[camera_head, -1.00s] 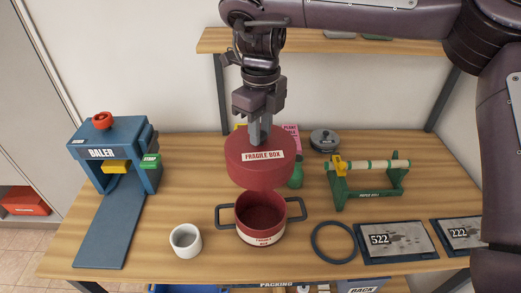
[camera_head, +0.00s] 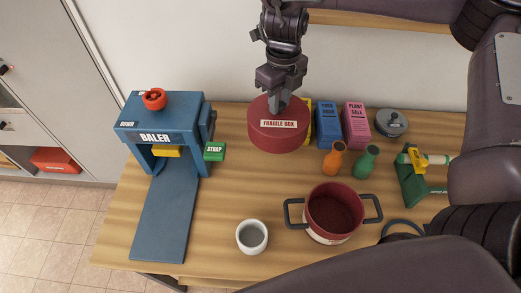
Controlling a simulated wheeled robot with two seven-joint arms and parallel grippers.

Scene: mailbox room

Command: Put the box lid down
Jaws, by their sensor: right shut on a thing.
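The box lid (camera_head: 279,139) is a round dark-red piece with a white "FRAGILE BOX" label. My right gripper (camera_head: 284,101) comes down from above and is shut on the top of the lid. The lid is level, over the back part of the table, right of the baler. I cannot tell whether its underside touches the table. The open round red box (camera_head: 335,207) with two dark handles stands lower right, apart from the lid. Its dark inside shows. My left gripper is not in view.
A blue baler (camera_head: 160,133) stands left. A yellow box, a blue box (camera_head: 327,123) and a pink box (camera_head: 356,126) stand behind orange (camera_head: 333,160) and green bottles (camera_head: 366,163) near the lid. A white cup (camera_head: 252,237) stands in front. The wood between lid and cup is clear.

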